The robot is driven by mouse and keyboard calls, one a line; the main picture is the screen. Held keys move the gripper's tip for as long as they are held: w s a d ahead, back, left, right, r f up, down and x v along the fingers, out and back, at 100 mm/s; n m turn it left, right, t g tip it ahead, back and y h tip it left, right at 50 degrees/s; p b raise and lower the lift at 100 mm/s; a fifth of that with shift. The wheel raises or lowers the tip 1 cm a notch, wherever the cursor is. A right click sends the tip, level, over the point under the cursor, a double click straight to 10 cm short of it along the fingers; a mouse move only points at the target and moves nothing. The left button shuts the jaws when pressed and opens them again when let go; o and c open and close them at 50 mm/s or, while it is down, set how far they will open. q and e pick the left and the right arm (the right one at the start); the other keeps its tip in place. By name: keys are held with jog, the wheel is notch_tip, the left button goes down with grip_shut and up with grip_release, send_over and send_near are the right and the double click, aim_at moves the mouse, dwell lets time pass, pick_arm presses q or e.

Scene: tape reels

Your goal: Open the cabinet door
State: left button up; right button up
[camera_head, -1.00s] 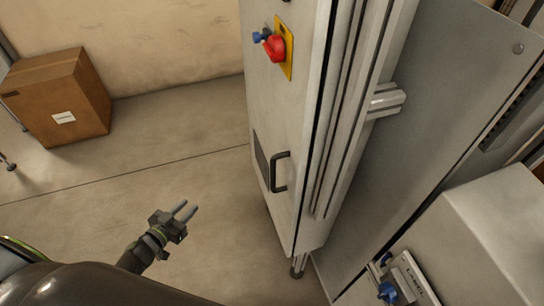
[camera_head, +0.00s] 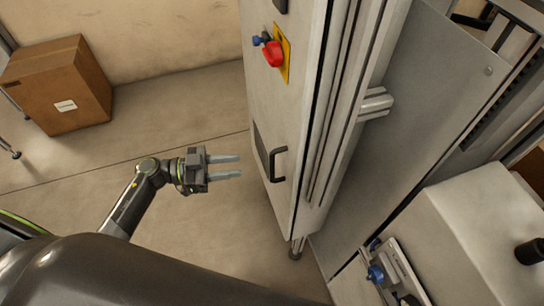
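The cabinet door (camera_head: 262,103) is a tall, pale grey panel in the middle of the head view, and it looks closed. Its black bar handle (camera_head: 274,165) is low on the panel, near its right edge. My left gripper (camera_head: 240,166) is open and empty, its two fingers pointing right at the cabinet. The fingertips are left of the handle in the picture, and a gap shows between them and it. How far apart they are in depth I cannot tell. My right gripper is not in view.
A red knob (camera_head: 273,54) on a yellow plate and a small blue part stick out from the upper door. A cardboard box (camera_head: 57,86) stands on the floor at the left. A grey machine housing (camera_head: 470,235) fills the lower right.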

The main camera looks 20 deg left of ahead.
pick_arm(q)
jog(key=p, duration=0.2)
send_over(272, 180)
jog(key=shift+w, duration=0.3)
jog(key=shift+c, duration=0.4)
grip_shut()
jog(key=shift+a, duration=0.1)
